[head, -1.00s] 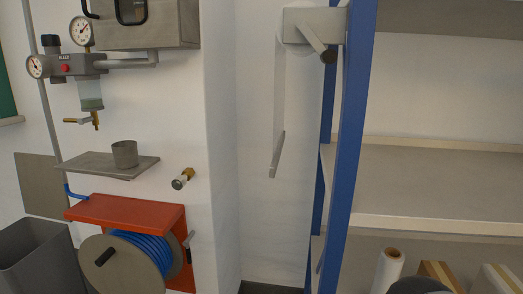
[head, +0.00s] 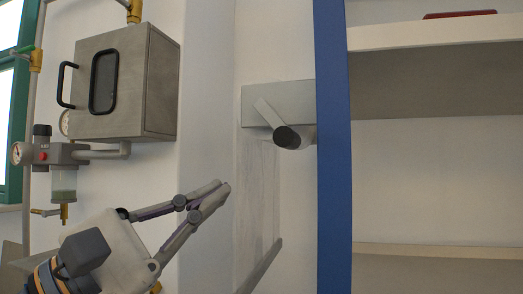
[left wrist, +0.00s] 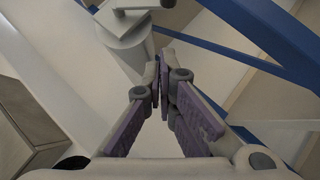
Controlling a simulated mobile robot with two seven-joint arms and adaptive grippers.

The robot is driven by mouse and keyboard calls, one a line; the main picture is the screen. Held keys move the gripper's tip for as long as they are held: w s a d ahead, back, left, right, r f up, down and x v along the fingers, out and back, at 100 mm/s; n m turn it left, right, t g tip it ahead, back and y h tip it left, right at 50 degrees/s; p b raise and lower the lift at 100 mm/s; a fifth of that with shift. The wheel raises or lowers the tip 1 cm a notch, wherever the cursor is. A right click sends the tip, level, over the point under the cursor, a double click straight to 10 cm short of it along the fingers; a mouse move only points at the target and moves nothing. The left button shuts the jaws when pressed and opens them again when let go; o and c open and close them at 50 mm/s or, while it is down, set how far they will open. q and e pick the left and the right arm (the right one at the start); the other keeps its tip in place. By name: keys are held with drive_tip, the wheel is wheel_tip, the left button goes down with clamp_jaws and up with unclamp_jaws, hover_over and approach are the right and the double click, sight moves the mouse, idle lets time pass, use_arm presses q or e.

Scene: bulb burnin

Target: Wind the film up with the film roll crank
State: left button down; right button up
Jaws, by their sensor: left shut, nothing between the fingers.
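The film roll crank (head: 272,117) is a light grey arm with a dark round knob (head: 287,137), on a grey bracket (head: 262,97) beside the blue post. A thin, see-through film (head: 256,195) hangs below the bracket, with a grey bar (head: 260,266) at its lower end. My left gripper (head: 224,188) is shut and empty, below and left of the knob and apart from it. In the left wrist view the left gripper (left wrist: 164,62) shows its fingertips together, with the pale roll (left wrist: 126,48) and the crank (left wrist: 120,12) beyond them. My right gripper is not in view.
A blue shelf post (head: 333,170) stands close to the right of the crank, with shelves (head: 430,250) behind it. A grey wall cabinet (head: 125,85) and a regulator with a gauge (head: 60,155) are on the left. The wall between is clear.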

sight(296, 147)
use_arm(q)
drive_tip(key=w+d+r+p, duration=0.1)
drive_tip(key=d+r+p, duration=0.1)
drive_tip(key=d+r, duration=0.2)
drive_tip(key=shift+w+d+r, duration=0.15)
drive_tip(key=shift+d+r, duration=0.15)
drive_tip(key=shift+d, duration=0.75)
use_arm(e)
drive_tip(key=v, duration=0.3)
use_arm(q)
drive_tip(key=shift+d+n+t, duration=0.35)
drive_tip(key=shift+n+t, duration=0.35)
drive_tip(key=shift+n, duration=0.2)
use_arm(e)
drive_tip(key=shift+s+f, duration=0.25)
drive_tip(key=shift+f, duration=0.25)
